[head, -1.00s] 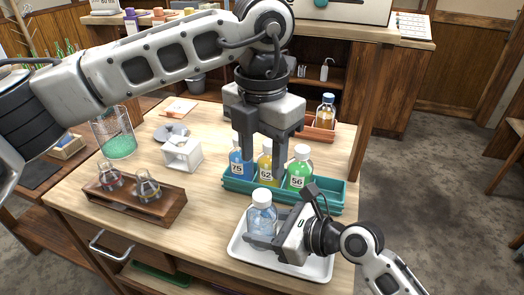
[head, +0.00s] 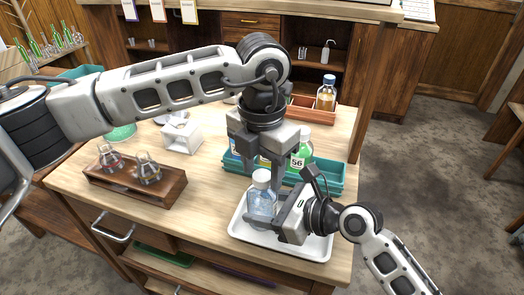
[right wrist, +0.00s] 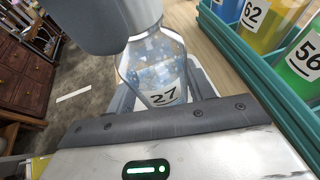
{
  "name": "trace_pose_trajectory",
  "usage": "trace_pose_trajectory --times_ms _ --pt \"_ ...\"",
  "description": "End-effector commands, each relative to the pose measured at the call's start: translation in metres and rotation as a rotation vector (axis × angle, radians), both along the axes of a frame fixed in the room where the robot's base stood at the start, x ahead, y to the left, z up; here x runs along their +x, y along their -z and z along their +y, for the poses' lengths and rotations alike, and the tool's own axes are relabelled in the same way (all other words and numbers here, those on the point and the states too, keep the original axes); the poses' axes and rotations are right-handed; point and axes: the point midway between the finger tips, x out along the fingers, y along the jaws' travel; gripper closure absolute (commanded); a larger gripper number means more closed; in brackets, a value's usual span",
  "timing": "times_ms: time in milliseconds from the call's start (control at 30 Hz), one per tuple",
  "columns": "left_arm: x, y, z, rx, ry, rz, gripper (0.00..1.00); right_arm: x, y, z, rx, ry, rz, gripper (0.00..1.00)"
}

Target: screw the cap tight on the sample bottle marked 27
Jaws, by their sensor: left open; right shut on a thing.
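The sample bottle (head: 262,206) is clear with pale blue contents and a white cap (head: 261,178). It stands upright over the white tray; the right wrist view shows its label marked 27 (right wrist: 165,95). My right gripper (head: 263,218) is shut on the bottle's body from the right. My left gripper (head: 264,181) is open and points down, its fingers at cap height, one on each side of the cap in the head view. I cannot tell whether they touch it.
The white tray (head: 240,237) lies at the table's front right. A teal rack (head: 328,178) behind it holds the bottle marked 56 (head: 300,152) and others, partly hidden by my left gripper. A wooden rack (head: 125,188) with flasks stands left. An orange tray holds an amber bottle (head: 326,93) behind.

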Motion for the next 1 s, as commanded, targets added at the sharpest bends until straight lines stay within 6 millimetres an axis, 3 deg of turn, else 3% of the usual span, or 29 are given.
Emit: trace_pose_trajectory --times_ms 367,500,533,633,767,900,933,1000 --pt "0.0002 0.0047 0.0001 0.0 0.0 -0.001 0.55 0.0001 -0.0002 0.0 0.001 0.0 0.0 1.0" --pt "0.0002 0.0045 0.0001 0.0 0.0 -0.001 0.94 0.0001 -0.0002 -0.0001 0.001 0.0 0.0 1.0" --pt "0.0002 0.0045 0.0001 0.0 0.0 -0.001 0.97 0.0001 -0.0002 -0.0001 0.001 0.0 0.0 1.0" --pt "0.0002 0.0044 0.0001 0.0 0.013 -0.001 0.97 0.0001 -0.0003 0.0 0.001 0.0 0.0 1.0" --pt "0.0003 0.0043 0.0 -0.001 0.157 -0.001 0.97 0.0001 -0.0002 -0.0001 0.001 0.0 0.0 1.0" --pt "0.0001 0.0044 -0.0001 -0.001 0.146 -0.001 0.97 0.0001 -0.0002 -0.0001 0.0 0.0 0.0 1.0" --pt "0.0001 0.0044 -0.0001 -0.001 0.146 -0.001 0.65 0.0001 -0.0002 -0.0001 0.0 0.0 0.0 1.0" --pt "0.0001 0.0044 -0.0001 -0.001 0.145 -0.001 0.45 0.0001 -0.0002 -0.0001 0.0 0.0 0.0 1.0"
